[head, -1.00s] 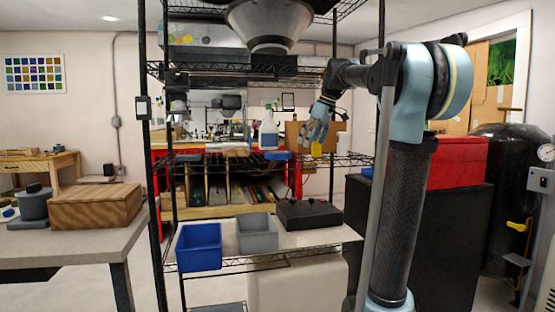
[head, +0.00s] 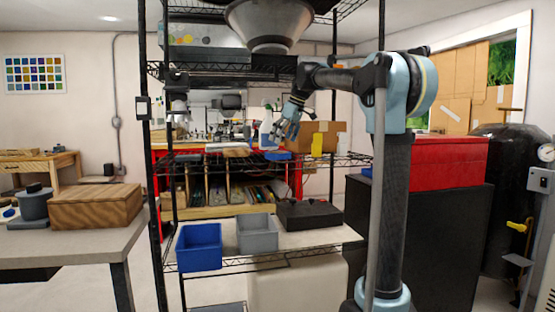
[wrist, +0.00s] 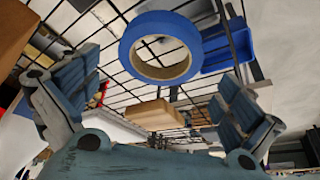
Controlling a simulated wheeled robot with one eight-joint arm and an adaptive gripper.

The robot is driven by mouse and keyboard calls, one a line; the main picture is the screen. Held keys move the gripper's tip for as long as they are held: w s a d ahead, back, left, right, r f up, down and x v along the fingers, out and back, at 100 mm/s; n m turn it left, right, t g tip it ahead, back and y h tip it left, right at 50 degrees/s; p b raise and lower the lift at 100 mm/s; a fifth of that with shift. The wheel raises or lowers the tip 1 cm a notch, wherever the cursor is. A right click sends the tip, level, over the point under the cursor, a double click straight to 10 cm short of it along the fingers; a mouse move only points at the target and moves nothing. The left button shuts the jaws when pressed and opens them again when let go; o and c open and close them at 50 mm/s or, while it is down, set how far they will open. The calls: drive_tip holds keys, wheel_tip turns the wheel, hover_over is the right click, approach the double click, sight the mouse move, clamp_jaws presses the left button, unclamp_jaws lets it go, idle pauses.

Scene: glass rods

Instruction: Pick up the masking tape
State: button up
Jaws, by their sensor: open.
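The masking tape is a blue roll with a pale core; it fills the upper middle of the wrist view (wrist: 158,22), lying on a wire shelf. In the head view it is a small blue shape (head: 277,155) on the middle wire shelf. My gripper (head: 279,138) is just above it in the head view. In the wrist view my gripper (wrist: 160,75) is open, with one finger on each side of the picture and nothing between them. The roll appears beyond the fingertips, apart from them.
On the middle shelf, a spray bottle (head: 266,126) stands behind my gripper and a cardboard box (head: 335,137) and yellow object (head: 317,145) to its right. A blue bin (head: 199,249), grey bin (head: 256,234) and black box (head: 308,214) are on the lower shelf. Rack posts (head: 150,160) stand at the sides.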

sight(278, 155)
drive_tip(key=shift+x, duration=2.45)
drive_tip(key=shift+r, duration=0.1)
drive_tip(key=c, duration=0.9)
